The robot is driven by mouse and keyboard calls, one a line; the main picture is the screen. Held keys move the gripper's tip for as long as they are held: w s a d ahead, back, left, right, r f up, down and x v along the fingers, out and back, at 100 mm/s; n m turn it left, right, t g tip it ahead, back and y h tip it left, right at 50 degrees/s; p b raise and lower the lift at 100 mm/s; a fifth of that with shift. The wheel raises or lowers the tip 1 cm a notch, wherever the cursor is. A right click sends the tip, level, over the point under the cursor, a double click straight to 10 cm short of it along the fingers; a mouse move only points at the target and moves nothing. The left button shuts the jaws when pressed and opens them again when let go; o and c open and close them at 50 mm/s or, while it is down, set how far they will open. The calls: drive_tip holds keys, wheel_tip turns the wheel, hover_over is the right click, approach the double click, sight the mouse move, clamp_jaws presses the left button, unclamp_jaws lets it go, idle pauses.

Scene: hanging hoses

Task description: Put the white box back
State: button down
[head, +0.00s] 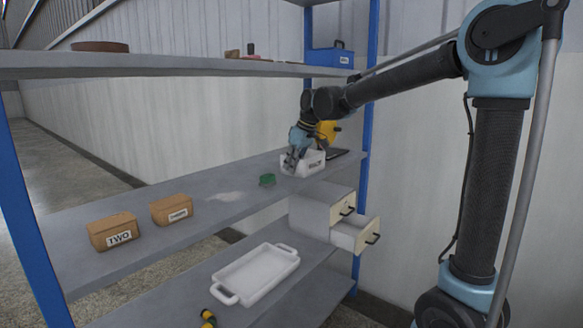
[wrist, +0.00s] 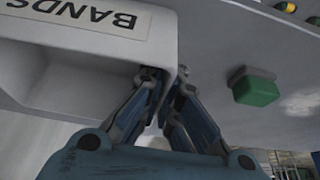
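The white box (head: 303,163) is at the right end of the middle shelf in the head view, with a dark-lettered label on its front. In the wrist view the white box (wrist: 100,60) fills the upper left, and its label reads BANDS upside down. My gripper (head: 292,160) is at the box's left end. In the wrist view my gripper (wrist: 168,74) has its fingertips close together at the box's end wall, one on each side of it, and looks shut on that wall. I cannot tell whether the box is touching the shelf.
A green block (head: 267,180) lies left of the box on the middle shelf (head: 225,215). A yellow thing (head: 327,131) and a dark flat item (head: 337,154) are behind it. Two brown boxes (head: 113,232) stand left. A white tray (head: 257,272) and open drawers (head: 352,233) are below.

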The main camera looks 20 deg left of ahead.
drive_tip(key=c, duration=1.8)
unclamp_jaws()
drive_tip(key=shift+r, duration=0.1)
drive_tip(key=v, duration=1.2)
drive_tip(key=shift+d, duration=0.1)
drive_tip(key=s+d+f+m+h, duration=0.15)
drive_tip(key=d+f, duration=0.25)
drive_tip(key=d, duration=0.5)
drive_tip(key=s+d+f+m+t, duration=0.1)
drive_tip(key=s+d+f+m, duration=0.25)
drive_tip(key=d, duration=0.55)
drive_tip(key=s+d+f+m+h, duration=0.15)
drive_tip(key=d+f, duration=0.25)
drive_tip(key=d, duration=0.5)
drive_tip(key=s+d+f+m, duration=0.3)
drive_tip(key=s+d+f, duration=0.4)
drive_tip(key=f, duration=0.3)
drive_tip(key=s+d+f+m+h, duration=0.1)
drive_tip(key=s+d+f+m, duration=0.2)
drive_tip(key=s+d+f, duration=0.5)
drive_tip(key=shift+s+d+f+m, duration=0.15)
drive_tip(key=shift+s+f+m, duration=0.2)
drive_tip(key=shift+s+f, duration=0.55)
